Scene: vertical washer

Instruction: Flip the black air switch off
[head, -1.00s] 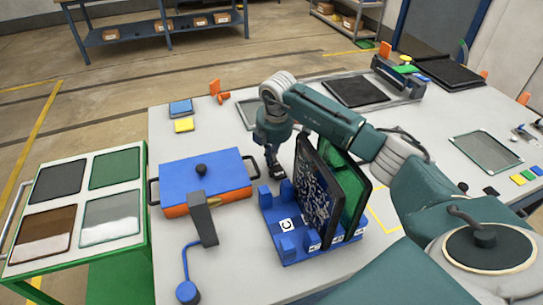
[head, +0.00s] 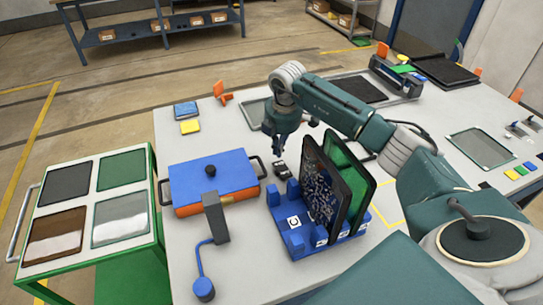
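A small black device with light markings, which looks like the black air switch (head: 281,170), lies on the table between the blue-lidded box and the blue rack. My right gripper (head: 277,152) points down just above and behind it, apart from it as far as I can tell. Its fingers are small and dark here, so I cannot tell whether they are open. The switch's lever position is too small to read. My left gripper is not in view.
A blue rack (head: 297,240) holding upright dark-framed boards stands close right of the switch. A blue-lidded orange box (head: 185,180) is on the left, with a grey post and blue hose (head: 200,266) in front. A green-framed cart (head: 155,225) stands farther left.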

